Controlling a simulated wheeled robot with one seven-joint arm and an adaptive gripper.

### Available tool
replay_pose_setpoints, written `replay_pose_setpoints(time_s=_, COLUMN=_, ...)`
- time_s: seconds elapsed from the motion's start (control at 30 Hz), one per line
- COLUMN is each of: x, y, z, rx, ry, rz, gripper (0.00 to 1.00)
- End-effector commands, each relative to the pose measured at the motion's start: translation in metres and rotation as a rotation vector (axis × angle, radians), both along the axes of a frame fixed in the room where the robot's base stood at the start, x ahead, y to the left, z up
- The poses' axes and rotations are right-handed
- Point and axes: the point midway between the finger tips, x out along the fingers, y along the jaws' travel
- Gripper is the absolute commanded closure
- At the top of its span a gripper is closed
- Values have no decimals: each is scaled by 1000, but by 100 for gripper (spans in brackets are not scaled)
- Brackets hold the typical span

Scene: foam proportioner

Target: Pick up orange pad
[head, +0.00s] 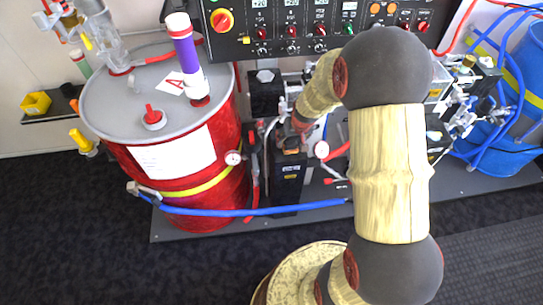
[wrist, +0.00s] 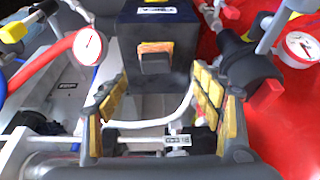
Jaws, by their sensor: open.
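The orange pad (wrist: 150,47) shows in the wrist view on the face of a black box (wrist: 182,30). A small dark block covers its lower part. My gripper (wrist: 158,80) is open, with one yellow-padded finger on the left and one on the right. The gap between the fingers is empty and lines up with the pad, which lies beyond the fingertips. In the head view my forearm reaches down to the machinery between the red drum and the valves, and the gripper there is small and partly hidden.
A red drum (head: 218,160) stands left, with a blue hose (head: 270,211) along its front. The control panel (head: 310,25) is above. Pressure gauges (wrist: 88,46) (wrist: 301,48) flank the black box. A white tube (wrist: 180,112) crosses between the fingers. Blue barrels (head: 525,80) stand at right.

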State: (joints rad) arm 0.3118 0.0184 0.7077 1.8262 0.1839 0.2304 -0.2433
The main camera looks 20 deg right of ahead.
Motion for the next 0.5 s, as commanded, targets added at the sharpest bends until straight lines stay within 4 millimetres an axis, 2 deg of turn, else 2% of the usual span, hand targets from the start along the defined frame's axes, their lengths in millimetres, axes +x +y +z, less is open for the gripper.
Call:
replay_pose_setpoints(time_s=0.13, x=7, y=-4, z=-2, rx=-21, ry=-25, rz=16, gripper=33)
replay_pose_setpoints(time_s=0.5, x=17, y=-6, z=-32, rx=-22, ry=-24, rz=21, gripper=33)
